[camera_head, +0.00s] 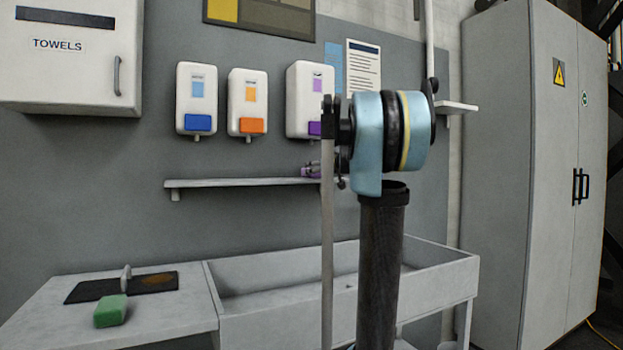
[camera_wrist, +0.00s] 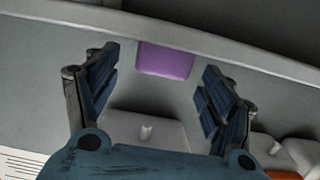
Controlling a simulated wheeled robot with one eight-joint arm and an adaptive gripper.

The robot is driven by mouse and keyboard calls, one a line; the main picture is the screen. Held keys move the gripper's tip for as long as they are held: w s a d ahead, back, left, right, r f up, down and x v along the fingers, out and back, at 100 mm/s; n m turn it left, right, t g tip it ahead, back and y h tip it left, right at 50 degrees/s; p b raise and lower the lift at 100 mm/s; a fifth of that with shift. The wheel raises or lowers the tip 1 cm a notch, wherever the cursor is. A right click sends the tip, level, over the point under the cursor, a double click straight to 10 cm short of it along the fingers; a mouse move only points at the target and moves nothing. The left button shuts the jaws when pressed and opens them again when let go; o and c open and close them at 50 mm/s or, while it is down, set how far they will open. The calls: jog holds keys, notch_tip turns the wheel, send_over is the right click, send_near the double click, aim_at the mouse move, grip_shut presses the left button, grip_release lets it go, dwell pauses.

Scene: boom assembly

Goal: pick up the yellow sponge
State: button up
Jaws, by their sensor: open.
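No yellow sponge shows in either view. A green sponge-like block (camera_head: 110,311) lies on the counter at the lower left of the head view. A small purple block (camera_head: 312,171) sits on the wall shelf, partly hidden by my arm. In the wrist view the purple block (camera_wrist: 165,60) appears between the fingertips of my gripper (camera_wrist: 158,66). The gripper is open, with a gap on both sides of the block. How far the block is from the fingers is hard to tell. In the head view my arm mostly hides the gripper.
The shelf (camera_head: 230,183) runs below several soap dispensers (camera_head: 247,103). A trough sink (camera_head: 270,303) stands below the shelf. A dark mat (camera_head: 95,290) lies on the counter behind the green block. A grey cabinet (camera_head: 535,180) stands at the right.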

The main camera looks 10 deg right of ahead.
jog(key=shift+x, duration=3.45)
jog(key=shift+a+r, duration=0.1)
jog(key=shift+r, duration=0.15)
jog(key=shift+c, duration=0.5)
jog(key=c, duration=0.9)
jog(key=shift+c, duration=0.2)
jog(key=shift+s+r, duration=0.1)
